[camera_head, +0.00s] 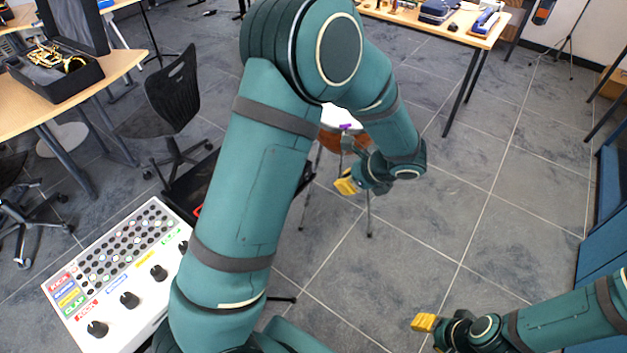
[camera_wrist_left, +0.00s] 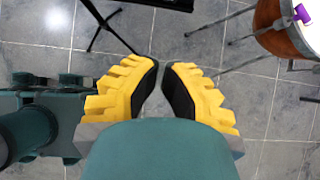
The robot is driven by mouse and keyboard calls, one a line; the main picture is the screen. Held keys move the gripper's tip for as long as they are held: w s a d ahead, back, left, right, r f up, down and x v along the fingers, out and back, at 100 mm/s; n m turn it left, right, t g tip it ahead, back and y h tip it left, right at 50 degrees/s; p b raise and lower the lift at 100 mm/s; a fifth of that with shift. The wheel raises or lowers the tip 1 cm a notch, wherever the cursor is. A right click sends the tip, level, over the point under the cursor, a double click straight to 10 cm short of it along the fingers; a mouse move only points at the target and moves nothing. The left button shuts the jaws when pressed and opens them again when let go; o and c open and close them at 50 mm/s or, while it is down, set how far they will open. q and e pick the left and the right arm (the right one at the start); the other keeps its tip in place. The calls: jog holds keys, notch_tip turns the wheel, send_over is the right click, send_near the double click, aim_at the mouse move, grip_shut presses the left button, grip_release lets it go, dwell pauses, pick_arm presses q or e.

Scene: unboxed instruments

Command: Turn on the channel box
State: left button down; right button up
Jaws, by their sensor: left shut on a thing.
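The channel box appears to be the white slanted box (camera_head: 118,284) at the lower left of the head view. Its panel has rows of round buttons, coloured labels and several black knobs. My left arm covers its right part. My left gripper (camera_head: 345,183) is in the upper middle, well away from the box. In the left wrist view its yellow fingers (camera_wrist_left: 160,72) are close together with black pads facing; what they hold cannot be made out. My right gripper (camera_head: 424,323) is at the lower right, far from the box; its finger gap cannot be judged.
A brown drum (camera_head: 345,138) with a white top and a purple piece on it stands on thin legs beyond my left gripper. A black chair (camera_head: 175,92) and a wooden table with an open black case (camera_head: 55,85) are at upper left.

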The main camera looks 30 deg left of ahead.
pick_arm(q)
jog(key=b, duration=0.3)
send_near(306, 184)
jog(key=x, duration=0.6)
jog(key=shift+f, duration=0.45)
jog(key=shift+s, duration=0.15)
jog(key=shift+a+f+y+b, duration=0.4)
jog(key=shift+y+b, duration=0.2)
jog(key=shift+b, duration=0.1)
jog(key=shift+r, duration=0.25)
